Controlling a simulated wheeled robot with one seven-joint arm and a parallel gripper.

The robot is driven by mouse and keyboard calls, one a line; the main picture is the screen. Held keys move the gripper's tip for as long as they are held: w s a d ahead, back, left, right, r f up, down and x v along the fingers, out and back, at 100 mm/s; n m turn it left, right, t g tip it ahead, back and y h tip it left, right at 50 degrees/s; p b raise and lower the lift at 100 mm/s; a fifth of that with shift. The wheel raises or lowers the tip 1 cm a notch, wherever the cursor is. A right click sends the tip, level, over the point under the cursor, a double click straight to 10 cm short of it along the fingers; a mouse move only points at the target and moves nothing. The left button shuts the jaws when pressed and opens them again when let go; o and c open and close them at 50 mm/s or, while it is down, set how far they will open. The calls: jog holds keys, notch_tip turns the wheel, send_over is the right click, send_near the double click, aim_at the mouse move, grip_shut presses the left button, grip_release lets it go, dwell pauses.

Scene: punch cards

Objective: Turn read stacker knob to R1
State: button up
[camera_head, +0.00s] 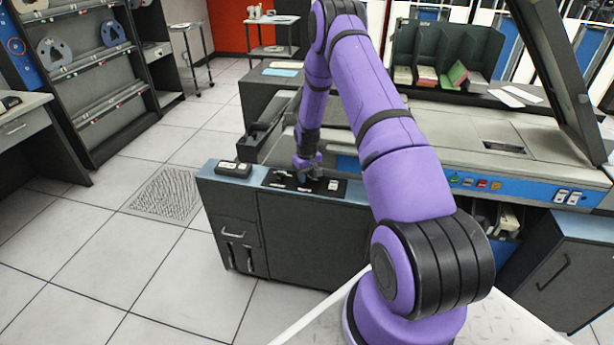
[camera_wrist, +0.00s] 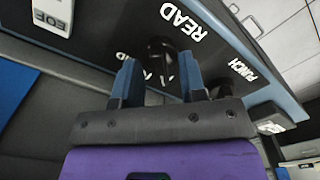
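The read stacker knob (camera_wrist: 161,50) is black and shows in the wrist view beside the white READ label (camera_wrist: 185,20). My gripper (camera_wrist: 160,72) has its two blue fingers apart, one on each side of the knob near their tips. I cannot tell whether either finger touches it. White markings below the knob are partly hidden by the fingers, and the knob's setting is not readable. In the head view my gripper (camera_head: 307,168) is low over the dark control panel (camera_head: 335,194), and the knob cannot be made out there.
A PUNCH label (camera_wrist: 243,72) is at the right in the wrist view, with a dark knob (camera_wrist: 226,90) partly hidden beside the gripper. A pale EOF key (camera_wrist: 58,14) is upper left. A small box (camera_head: 234,169) sits left on the cabinet top. Open floor lies left.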

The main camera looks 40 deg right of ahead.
notch_tip(320, 180, up, 11)
dwell(0.7)
jog(key=shift+f, duration=0.1)
notch_tip(320, 180, up, 18)
jog(key=t, duration=0.1)
send_over(307, 177)
jog(key=s+a, duration=0.2)
jog(key=a, duration=0.5)
jog(key=s+a+r+t, duration=0.1)
jog(key=s+a+r, duration=0.3)
jog(key=r, duration=0.2)
jog(key=s+a+r, duration=0.3)
jog(key=s+r, duration=0.1)
jog(key=r, duration=0.3)
jog(key=s+a+r+n+t, duration=0.1)
jog(key=s+a+r, duration=0.3)
jog(key=s, duration=0.2)
jog(key=s+a+r+t, duration=0.1)
jog(key=s+a+r, duration=0.25)
jog(key=s, duration=0.25)
jog(key=s+a+r+t, duration=0.1)
jog(key=s+a, duration=0.3)
jog(key=s, duration=1.1)
jog(key=shift+r, duration=0.55)
